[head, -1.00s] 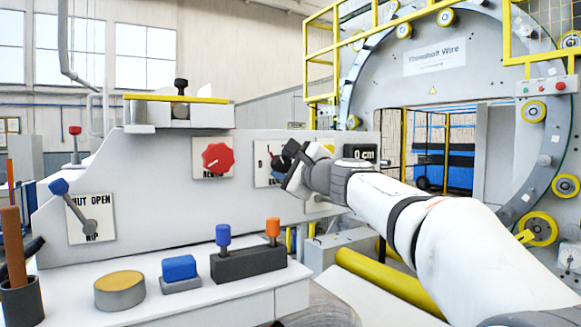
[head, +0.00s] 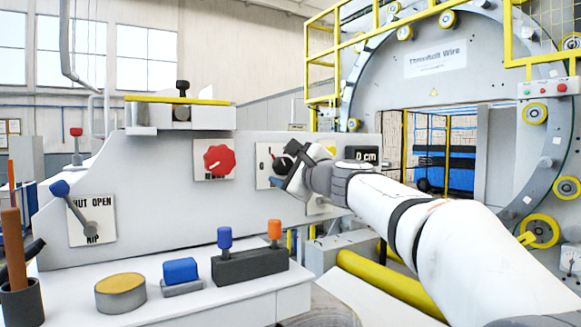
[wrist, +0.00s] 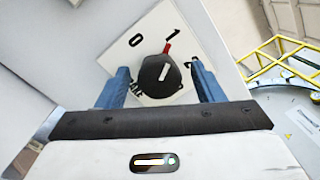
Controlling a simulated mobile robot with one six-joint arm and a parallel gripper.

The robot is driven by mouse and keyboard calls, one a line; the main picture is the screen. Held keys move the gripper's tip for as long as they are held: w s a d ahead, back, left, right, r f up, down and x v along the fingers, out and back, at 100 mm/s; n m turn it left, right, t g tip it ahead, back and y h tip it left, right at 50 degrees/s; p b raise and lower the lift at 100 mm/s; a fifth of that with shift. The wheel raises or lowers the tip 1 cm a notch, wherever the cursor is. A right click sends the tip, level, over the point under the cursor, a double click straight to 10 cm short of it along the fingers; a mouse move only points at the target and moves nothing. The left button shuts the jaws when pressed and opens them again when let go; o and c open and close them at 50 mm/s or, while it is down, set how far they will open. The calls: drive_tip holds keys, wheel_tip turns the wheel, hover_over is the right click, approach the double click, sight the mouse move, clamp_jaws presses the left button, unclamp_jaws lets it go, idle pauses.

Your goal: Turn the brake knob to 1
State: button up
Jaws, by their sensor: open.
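The brake knob (wrist: 158,76) is black and round with a red pointer (wrist: 167,48). It sits on a white plate (wrist: 128,58) marked 0, 1 and 2, and the pointer lies towards the 1. In the wrist view my gripper (wrist: 159,69) is open, with one blue finger on each side of the knob. Gaps show between the fingers and the knob. In the head view my gripper (head: 297,170) is at the plate (head: 263,167) and partly hides the knob and its markings.
A red knob (head: 218,160) on its own plate is left of the brake plate. A 0 cm display (head: 366,155) is close to its right. A lever (head: 76,207), a blue button (head: 180,270) and two small joysticks (head: 249,264) are lower down. A yellow railing (wrist: 280,70) is at right in the wrist view.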

drive_tip(key=shift+s+d+f, duration=0.15)
drive_tip(key=shift+s+d, duration=0.2)
drive_tip(key=b+v, duration=0.2)
drive_tip(key=v, duration=0.4)
drive_tip(key=shift+s+d, duration=0.2)
drive_tip(key=shift+s, duration=0.2)
